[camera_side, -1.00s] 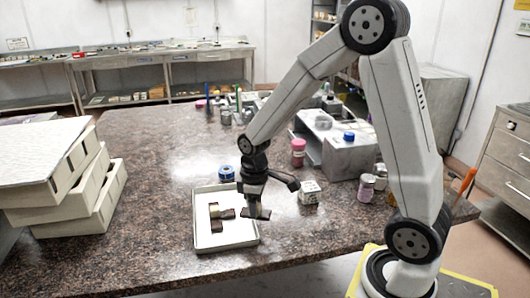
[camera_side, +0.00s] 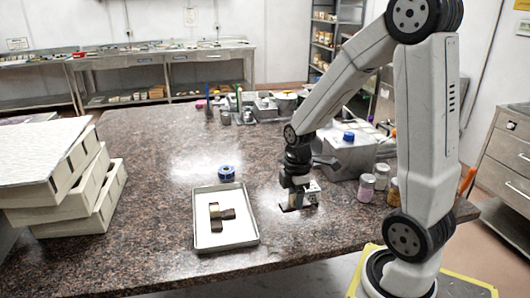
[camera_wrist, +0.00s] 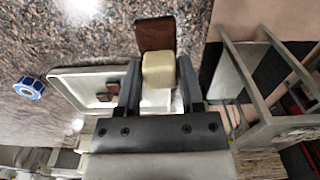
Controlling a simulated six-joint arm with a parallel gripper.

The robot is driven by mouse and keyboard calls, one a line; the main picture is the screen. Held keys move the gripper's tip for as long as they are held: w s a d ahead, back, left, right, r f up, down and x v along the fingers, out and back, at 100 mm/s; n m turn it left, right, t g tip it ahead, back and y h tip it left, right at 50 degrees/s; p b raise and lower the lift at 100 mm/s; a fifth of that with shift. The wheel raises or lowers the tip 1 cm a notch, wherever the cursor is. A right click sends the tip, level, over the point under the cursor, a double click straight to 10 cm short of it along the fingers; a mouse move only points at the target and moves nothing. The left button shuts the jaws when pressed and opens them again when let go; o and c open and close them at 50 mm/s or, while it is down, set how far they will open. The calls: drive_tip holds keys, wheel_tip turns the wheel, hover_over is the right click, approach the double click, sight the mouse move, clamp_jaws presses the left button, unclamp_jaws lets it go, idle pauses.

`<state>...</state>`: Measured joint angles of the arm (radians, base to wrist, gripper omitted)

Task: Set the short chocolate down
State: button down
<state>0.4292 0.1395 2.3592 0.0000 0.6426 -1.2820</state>
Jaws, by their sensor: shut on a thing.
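My gripper (camera_side: 294,203) is right of the shallow white tray (camera_side: 194,230), low over the counter. In the wrist view my gripper (camera_wrist: 159,92) is shut on a chocolate (camera_wrist: 158,70), with a cream block between the fingers and a flat brown part (camera_wrist: 155,36) reaching past it. In the side view only a dark edge of the chocolate (camera_side: 284,208) shows under the fingers. I cannot tell whether it touches the counter. Several brown chocolates (camera_side: 214,226) lie in the tray.
A blue tape roll (camera_side: 227,173) stands behind the tray. Jars (camera_side: 366,187) and a grey machine (camera_side: 345,160) stand to the right. Stacked white boxes (camera_side: 60,180) are at the left. The counter front is clear.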

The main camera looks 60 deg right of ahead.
drive_tip(key=shift+f, duration=0.1)
hover_over(293, 235)
drive_tip(key=shift+f, duration=2.85)
drive_tip(key=shift+f, duration=1.85)
drive_tip(key=shift+f, duration=0.2)
drive_tip(key=shift+c, duration=1.1)
unclamp_jaws()
drive_tip(key=shift+r, duration=0.2)
drive_tip(key=shift+w+r, duration=0.1)
drive_tip(key=shift+r, duration=3.65)
